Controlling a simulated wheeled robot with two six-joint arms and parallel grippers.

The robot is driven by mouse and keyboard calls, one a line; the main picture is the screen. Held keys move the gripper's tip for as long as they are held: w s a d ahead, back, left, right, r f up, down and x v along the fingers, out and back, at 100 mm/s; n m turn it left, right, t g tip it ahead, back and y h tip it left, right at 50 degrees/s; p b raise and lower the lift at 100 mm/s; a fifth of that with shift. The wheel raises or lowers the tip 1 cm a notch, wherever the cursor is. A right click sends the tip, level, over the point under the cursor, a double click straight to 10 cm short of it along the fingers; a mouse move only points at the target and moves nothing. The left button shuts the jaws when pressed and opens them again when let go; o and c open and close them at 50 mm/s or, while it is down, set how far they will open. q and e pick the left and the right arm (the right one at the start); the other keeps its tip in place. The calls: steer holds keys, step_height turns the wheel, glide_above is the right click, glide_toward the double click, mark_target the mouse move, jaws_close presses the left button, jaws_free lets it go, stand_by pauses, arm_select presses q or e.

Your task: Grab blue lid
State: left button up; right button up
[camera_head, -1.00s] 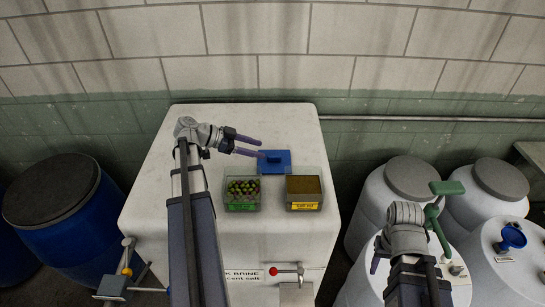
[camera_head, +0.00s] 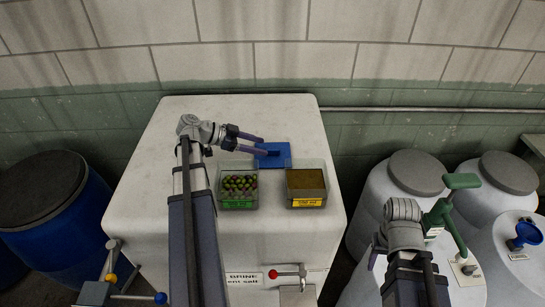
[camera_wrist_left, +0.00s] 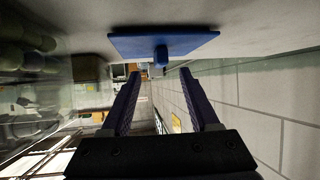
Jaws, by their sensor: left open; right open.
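The blue lid (camera_head: 274,156) lies flat on top of the white tank, behind two small clear bins, with a raised handle on its upper side. It also shows in the left wrist view (camera_wrist_left: 180,42), near the top of the picture, with its handle between and just beyond the fingertips. My left gripper (camera_head: 264,146) is open, its two purple fingers pointing right at the lid's left side. The fingers show open and empty in the left wrist view (camera_wrist_left: 160,75). My right gripper (camera_head: 376,250) is open over the white drums at the right, well away from the lid; one finger is mostly hidden.
A bin of green and dark olives (camera_head: 239,203) and a bin with brown contents and a yellow label (camera_head: 306,202) stand in front of the lid on the white tank (camera_head: 150,205). A green valve handle (camera_head: 455,200) rises near my right gripper. A tiled wall is behind.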

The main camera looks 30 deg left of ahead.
mark_target(272, 149)
arm_select(q)
steer(key=shift+w+d+f, duration=0.2)
steer(key=shift+w+d, duration=0.05)
steer(key=shift+w+d+f+b, duration=0.3)
steer(key=shift+d+f+b, duration=0.05)
steer(key=shift+d, duration=0.05)
steer(key=b+x, duration=0.1)
steer(key=x, duration=0.3)
steer(key=shift+r+b, duration=0.1)
steer(key=shift+b, duration=0.3)
jaws_close()
